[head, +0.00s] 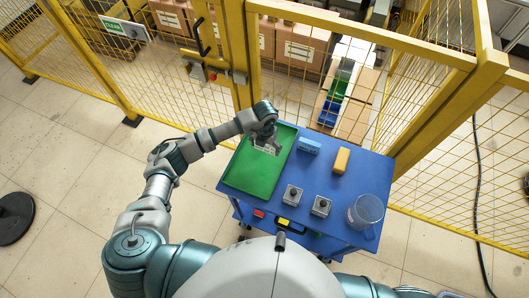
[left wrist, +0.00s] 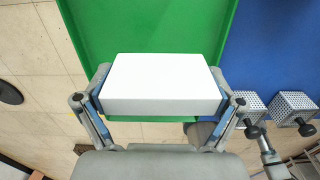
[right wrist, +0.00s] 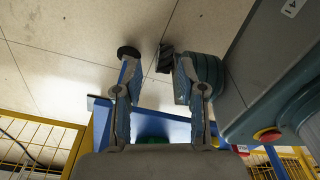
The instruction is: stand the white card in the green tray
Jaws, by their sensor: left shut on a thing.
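The white card (left wrist: 162,84) is a thick white block between the fingers of my left gripper (left wrist: 160,95) in the left wrist view. The fingers are shut on its two short ends. In the head view my left gripper (head: 266,138) is over the upper right part of the green tray (head: 248,178), and the card (head: 267,149) shows only partly beneath it. The tray lies on the blue cart top (head: 322,172). I cannot tell whether the card touches the tray floor. My right gripper (right wrist: 157,72) is open and empty in the right wrist view, away from the card.
Right of the tray are a blue block (head: 308,146), a yellow block (head: 341,160), two metal cubes with black knobs (head: 292,195) (head: 321,206) and a clear beaker (head: 365,212). A yellow mesh fence (head: 235,50) stands behind the cart. The tray's lower left is bare.

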